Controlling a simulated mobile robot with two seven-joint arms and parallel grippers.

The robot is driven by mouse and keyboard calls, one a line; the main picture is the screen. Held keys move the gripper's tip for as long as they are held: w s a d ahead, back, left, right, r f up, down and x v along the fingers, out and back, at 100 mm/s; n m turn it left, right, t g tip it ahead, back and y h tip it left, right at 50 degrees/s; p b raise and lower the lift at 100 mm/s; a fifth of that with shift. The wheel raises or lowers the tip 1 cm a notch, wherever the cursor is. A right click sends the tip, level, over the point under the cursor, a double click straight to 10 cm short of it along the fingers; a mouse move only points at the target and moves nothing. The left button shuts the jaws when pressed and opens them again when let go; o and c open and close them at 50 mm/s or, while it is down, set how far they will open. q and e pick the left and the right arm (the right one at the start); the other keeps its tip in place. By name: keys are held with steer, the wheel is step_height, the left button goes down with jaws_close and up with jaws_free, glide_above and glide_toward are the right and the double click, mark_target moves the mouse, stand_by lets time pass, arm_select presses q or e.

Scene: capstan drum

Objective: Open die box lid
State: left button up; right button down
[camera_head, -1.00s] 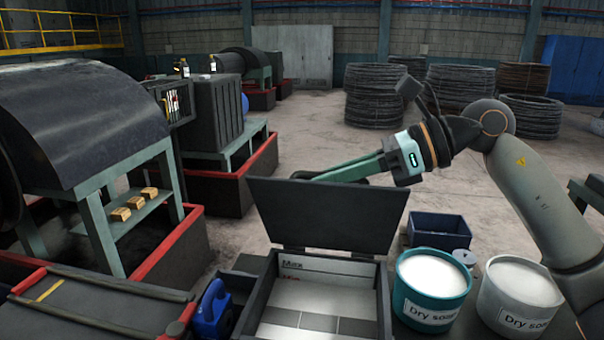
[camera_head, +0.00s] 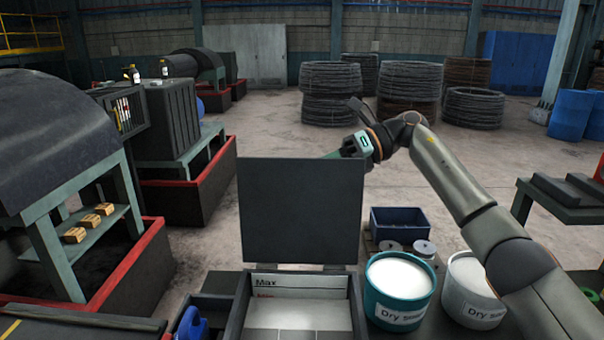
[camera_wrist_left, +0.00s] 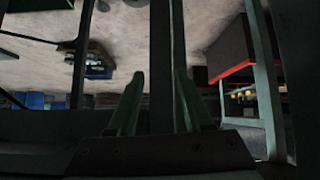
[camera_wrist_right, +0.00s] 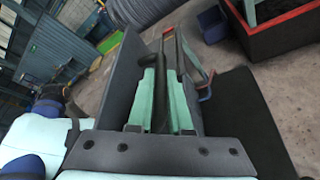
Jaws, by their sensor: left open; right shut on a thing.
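The die box (camera_head: 237,310) stands open at the bottom middle of the head view, its pale inner wall marked "Max". Its dark grey lid (camera_head: 300,212) stands about upright at the box's far edge. My right gripper (camera_head: 331,155) is behind the lid's upper right corner, with its fingertips hidden there.
A teal tub (camera_head: 373,300) and a white tub (camera_head: 455,290) of dry soap stand right of the box. A dark blue bin (camera_head: 400,224) is behind them. A blue object (camera_head: 190,325) lies left. A red-edged machine pit (camera_head: 190,190) is further left.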

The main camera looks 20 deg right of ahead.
mark_target(342, 159)
steer(key=shift+w+d+f+g, duration=0.15)
steer(key=shift+w+f+g, duration=0.15)
steer(key=shift+w, duration=0.2)
steer(key=shift+m, duration=0.3)
steer(key=c, duration=1.1)
jaws_free()
steer(key=shift+v, duration=3.8)
steer(key=shift+f, duration=0.1)
